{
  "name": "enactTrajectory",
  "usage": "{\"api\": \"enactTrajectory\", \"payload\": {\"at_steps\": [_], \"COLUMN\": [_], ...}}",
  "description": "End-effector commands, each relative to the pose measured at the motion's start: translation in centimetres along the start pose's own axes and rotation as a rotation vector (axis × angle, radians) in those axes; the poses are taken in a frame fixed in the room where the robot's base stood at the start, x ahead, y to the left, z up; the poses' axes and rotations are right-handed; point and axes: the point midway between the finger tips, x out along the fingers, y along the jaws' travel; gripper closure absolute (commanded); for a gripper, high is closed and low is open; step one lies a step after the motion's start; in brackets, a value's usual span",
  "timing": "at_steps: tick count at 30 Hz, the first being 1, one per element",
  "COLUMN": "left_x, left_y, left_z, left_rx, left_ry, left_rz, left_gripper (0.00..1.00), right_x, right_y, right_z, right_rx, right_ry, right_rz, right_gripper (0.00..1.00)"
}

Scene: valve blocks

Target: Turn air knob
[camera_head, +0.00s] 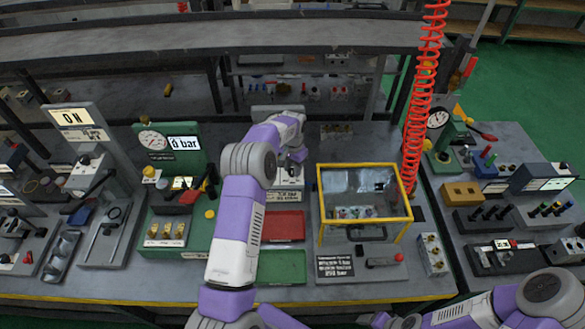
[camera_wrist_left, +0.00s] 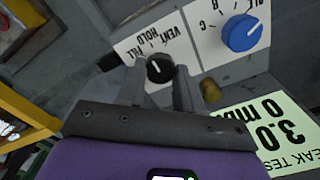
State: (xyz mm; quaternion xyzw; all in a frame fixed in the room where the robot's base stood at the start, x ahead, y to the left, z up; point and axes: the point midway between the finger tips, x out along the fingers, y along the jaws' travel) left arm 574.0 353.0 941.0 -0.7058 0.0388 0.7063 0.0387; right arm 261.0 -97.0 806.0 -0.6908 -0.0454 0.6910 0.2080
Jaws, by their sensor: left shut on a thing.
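A black knob (camera_wrist_left: 159,68) with a white pointer line sits on a white panel (camera_wrist_left: 135,45) marked FILL, HOLD and VENT in the left wrist view, where the lettering appears upside down. My left gripper (camera_wrist_left: 163,80) has one finger on each side of this knob and is shut on it. In the head view my left gripper (camera_head: 298,156) reaches the upright panel at the back of the bench, and the arm hides much of that panel and the knob. My right arm enters at the lower right, and its gripper (camera_head: 392,321) is only partly visible at the bottom edge.
A blue knob (camera_wrist_left: 242,33) and a brass fitting (camera_wrist_left: 210,91) are close beside the left gripper. A yellow-framed clear guard (camera_head: 365,193) stands right of the arm. Red (camera_head: 284,226) and green (camera_head: 282,267) trays lie in front. A red coiled hose (camera_head: 418,110) hangs at right.

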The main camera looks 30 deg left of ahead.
Motion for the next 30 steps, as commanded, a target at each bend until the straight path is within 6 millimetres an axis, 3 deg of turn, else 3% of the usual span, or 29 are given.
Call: {"api": "enactTrajectory", "payload": {"at_steps": [14,15,19,30], "left_x": [-0.16,-0.16,-0.12,-0.69], "left_y": [-0.04,-0.04,-0.02,-0.01], "left_z": [-0.07,-0.07,-0.05,-0.07], "left_rx": [0.014,0.014,0.014,0.014], "left_ry": [0.003,0.003,0.002,0.002], "left_rz": [-0.001,-0.001,0.000,-0.001], "left_gripper": [0.95,0.60,0.40,0.39], "right_x": [0.02,0.02,0.02,0.03], "right_y": [0.01,0.01,0.01,0.01], "right_z": [0.00,0.00,0.00,0.00], "right_rx": [0.000,0.000,0.000,0.000], "right_ry": [0.000,0.000,0.000,0.000], "right_rz": [0.000,0.000,0.000,0.000], "right_gripper": [0.36,0.36,0.36,0.36]}}
